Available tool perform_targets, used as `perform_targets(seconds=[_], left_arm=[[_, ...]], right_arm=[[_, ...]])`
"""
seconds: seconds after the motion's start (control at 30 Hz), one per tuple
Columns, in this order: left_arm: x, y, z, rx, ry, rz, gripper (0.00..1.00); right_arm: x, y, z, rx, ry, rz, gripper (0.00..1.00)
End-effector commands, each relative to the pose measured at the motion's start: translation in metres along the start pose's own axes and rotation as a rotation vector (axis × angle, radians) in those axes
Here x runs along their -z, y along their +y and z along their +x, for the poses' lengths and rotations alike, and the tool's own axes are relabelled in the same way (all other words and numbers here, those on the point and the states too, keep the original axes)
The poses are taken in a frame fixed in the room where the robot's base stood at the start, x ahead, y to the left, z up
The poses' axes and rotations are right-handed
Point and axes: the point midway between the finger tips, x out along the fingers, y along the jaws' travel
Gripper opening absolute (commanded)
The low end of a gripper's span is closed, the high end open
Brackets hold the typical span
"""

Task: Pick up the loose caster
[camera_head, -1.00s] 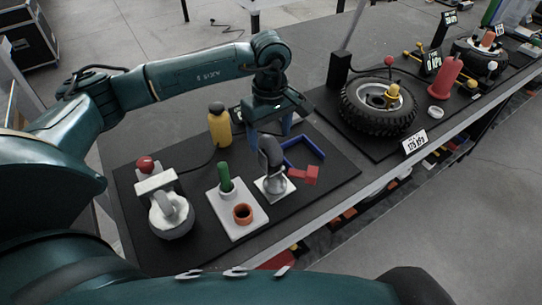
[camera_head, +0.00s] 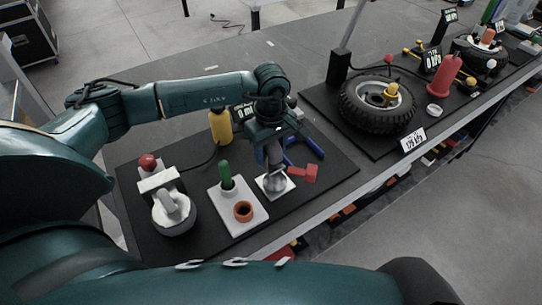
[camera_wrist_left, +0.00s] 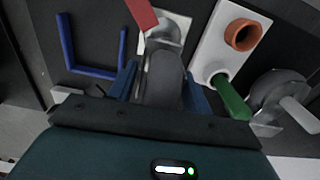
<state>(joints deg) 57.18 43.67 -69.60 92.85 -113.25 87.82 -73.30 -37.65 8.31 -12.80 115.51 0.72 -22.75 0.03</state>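The caster (camera_head: 274,182) stands on the black mat, with a dark grey wheel on top, a metallic fork and a square white plate below. My left gripper (camera_head: 270,145) is directly over it, pointing down. In the left wrist view, the caster's grey wheel (camera_wrist_left: 163,78) lies between the two blue fingers of my left gripper (camera_wrist_left: 163,88). The fingers look apart, with a narrow gap on each side of the wheel. The lower wheel is hidden by the gripper body in that view. My right gripper is not in view.
A white block with a green peg (camera_head: 226,176) and an orange ring (camera_head: 243,211) is close left of the caster. A red piece (camera_head: 304,172) and a blue bracket (camera_head: 312,144) are close right. A yellow bottle (camera_head: 220,127) stands behind. A large tyre (camera_head: 358,115) lies farther right.

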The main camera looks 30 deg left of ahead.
Motion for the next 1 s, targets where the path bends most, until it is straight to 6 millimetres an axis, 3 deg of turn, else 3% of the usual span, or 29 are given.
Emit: perform_targets(seconds=[0.53,0.83,1.0], left_arm=[[0.0,0.0,-0.001,0.0,0.0,0.0,0.05],[0.001,0.001,-0.007,-0.005,0.001,0.0,0.05],[0.001,0.002,-0.034,-0.009,0.002,0.001,0.05]], right_arm=[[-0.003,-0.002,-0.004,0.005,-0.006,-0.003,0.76],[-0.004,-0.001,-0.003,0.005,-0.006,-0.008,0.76],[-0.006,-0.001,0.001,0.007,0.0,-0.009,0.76]])
